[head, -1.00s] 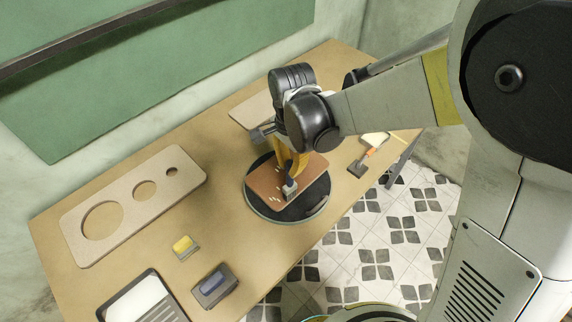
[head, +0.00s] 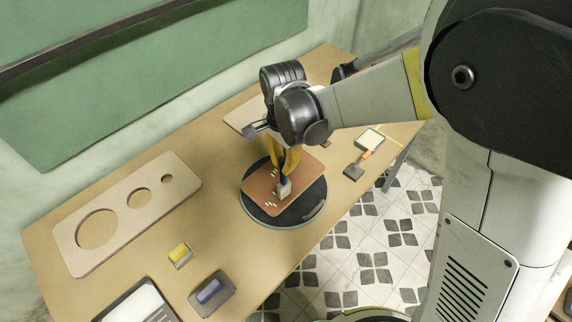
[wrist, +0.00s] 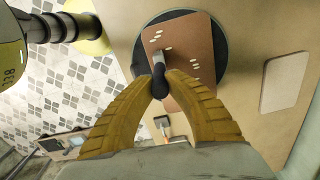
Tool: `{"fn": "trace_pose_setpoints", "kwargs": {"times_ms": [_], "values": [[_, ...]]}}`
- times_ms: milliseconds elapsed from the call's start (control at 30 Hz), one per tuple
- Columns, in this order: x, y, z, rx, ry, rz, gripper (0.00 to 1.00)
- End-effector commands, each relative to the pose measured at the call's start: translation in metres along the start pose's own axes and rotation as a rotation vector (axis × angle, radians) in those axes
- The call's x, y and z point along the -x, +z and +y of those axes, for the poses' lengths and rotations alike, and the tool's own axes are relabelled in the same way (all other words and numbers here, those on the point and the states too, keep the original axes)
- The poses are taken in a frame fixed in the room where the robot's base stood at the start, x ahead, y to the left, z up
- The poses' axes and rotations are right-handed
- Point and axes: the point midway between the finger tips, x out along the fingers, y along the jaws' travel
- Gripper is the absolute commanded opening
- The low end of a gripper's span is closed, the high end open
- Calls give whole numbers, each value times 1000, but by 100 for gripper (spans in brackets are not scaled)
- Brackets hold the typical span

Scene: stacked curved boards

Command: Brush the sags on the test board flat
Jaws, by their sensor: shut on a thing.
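The test board (head: 303,172) is a reddish-brown panel on a round black turntable (head: 318,200). My gripper (head: 288,168), with yellow fingers, is shut on the dark handle of a brush (head: 285,188). The brush stands nearly upright over the board, its grey head low at the board. In the wrist view the fingertips (wrist: 160,90) close around the dark handle, and the brush head (wrist: 161,56) lies between the sag groups. Whether its bristles touch is unclear.
A pale panel with round holes (head: 118,190) lies at left. A yellow block (head: 180,252), a blue item on a dark base (head: 211,292) and a white tray (head: 130,303) sit front left. An orange-handled tool (head: 359,164) lies right. A pale panel (wrist: 284,82) lies behind.

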Motion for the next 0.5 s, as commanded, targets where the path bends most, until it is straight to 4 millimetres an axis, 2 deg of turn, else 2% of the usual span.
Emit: {"fn": "trace_pose_setpoints", "kwargs": {"times_ms": [267,500], "values": [[0,3,0,2,0,0,0],[-1,20,2,2,0,0,0]]}}
